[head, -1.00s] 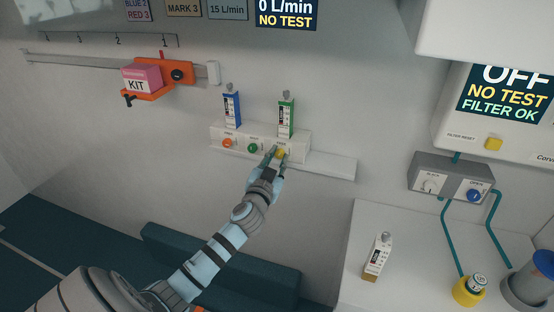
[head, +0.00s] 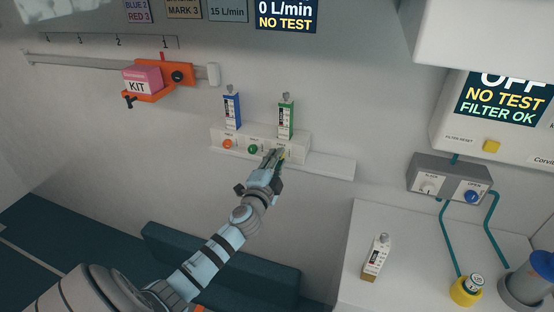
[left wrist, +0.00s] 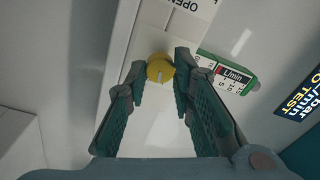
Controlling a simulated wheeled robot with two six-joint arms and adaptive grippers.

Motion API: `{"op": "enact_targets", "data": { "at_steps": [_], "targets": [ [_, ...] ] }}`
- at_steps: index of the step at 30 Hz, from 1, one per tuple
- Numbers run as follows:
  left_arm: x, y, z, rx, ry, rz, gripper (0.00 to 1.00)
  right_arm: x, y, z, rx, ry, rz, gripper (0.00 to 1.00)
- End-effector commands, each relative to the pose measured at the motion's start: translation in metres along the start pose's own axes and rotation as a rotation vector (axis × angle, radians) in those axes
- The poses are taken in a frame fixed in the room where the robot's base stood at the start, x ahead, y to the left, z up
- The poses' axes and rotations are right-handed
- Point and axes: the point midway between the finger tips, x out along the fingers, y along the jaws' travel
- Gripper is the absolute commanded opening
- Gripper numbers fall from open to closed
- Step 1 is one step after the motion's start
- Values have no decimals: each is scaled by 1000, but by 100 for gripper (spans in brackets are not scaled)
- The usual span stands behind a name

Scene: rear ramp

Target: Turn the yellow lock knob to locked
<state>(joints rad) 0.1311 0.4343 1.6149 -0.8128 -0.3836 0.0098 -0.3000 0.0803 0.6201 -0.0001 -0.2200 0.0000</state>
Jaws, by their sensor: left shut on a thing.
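The yellow lock knob (left wrist: 160,68) is a small round knob with a pale mark, on a white panel (left wrist: 152,130). In the left wrist view the panel's print reads OPEN, upside down. My left gripper (left wrist: 161,72) has its two teal fingertips on either side of the knob and is shut on it. In the head view my left gripper (head: 275,157) reaches the right part of the white control strip (head: 298,146) and mostly hides the knob. My right gripper is in neither view.
An orange knob (head: 228,144) and a green knob (head: 253,149) sit left of my gripper on the strip. A blue flowmeter (head: 232,111) and a green flowmeter (head: 286,117) stand above. A white counter (head: 410,262) is at right.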

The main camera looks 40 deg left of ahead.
Motion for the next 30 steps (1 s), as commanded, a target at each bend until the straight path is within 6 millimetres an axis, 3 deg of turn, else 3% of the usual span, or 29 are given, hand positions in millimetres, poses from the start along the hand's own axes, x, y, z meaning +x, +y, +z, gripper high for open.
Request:
{"op": "enact_targets", "data": {
  "at_steps": [9,24,25,28,30],
  "targets": [
    [0,1,0,116,4,2,0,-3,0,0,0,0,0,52],
    [0,1,1,136,5,3,0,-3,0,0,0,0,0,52],
    [0,1,1,136,5,3,25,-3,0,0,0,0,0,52],
    [0,1,1,136,5,2,41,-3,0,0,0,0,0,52],
    [0,1,0,135,5,2,43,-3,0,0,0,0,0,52]
  ]
}}
